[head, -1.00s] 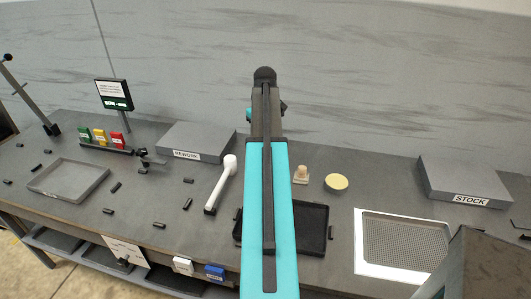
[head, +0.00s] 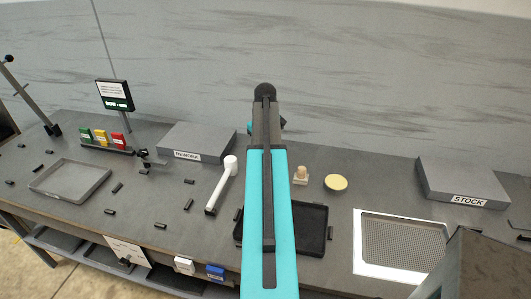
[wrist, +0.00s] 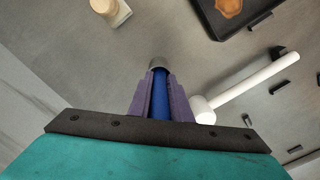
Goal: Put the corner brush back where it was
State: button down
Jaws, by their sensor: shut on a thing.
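My gripper (wrist: 160,78) shows in the wrist view with its purple fingers shut on a blue handle with a grey collar, which I take to be the corner brush (wrist: 159,97). Its far end points away from the camera, above the grey bench, and its bristles cannot be made out. In the head view my own arm hides the gripper and the brush. A pale wooden piece on a block (head: 300,175) stands on the bench to the right of my arm; it also shows at the top left of the wrist view (wrist: 108,10).
A white-handled tool (head: 222,185) lies left of my arm. A black tray (head: 313,228) lies under it; an orange-brown stain shows in the wrist view (wrist: 229,7). Nearby are a yellow disc (head: 336,182), REWORK block (head: 190,145), STOCK block (head: 465,185) and mesh-floored tray (head: 400,245). Small dark pieces lie leftward.

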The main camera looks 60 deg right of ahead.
jog(key=shift+f, duration=0.25)
jog(key=shift+f, duration=0.15)
jog(key=c, duration=1.6)
grip_release()
jog(key=shift+c, duration=0.2)
jog(key=shift+r, duration=0.3)
jog(key=shift+r+b, duration=1.4)
jog(key=shift+r, duration=4.5)
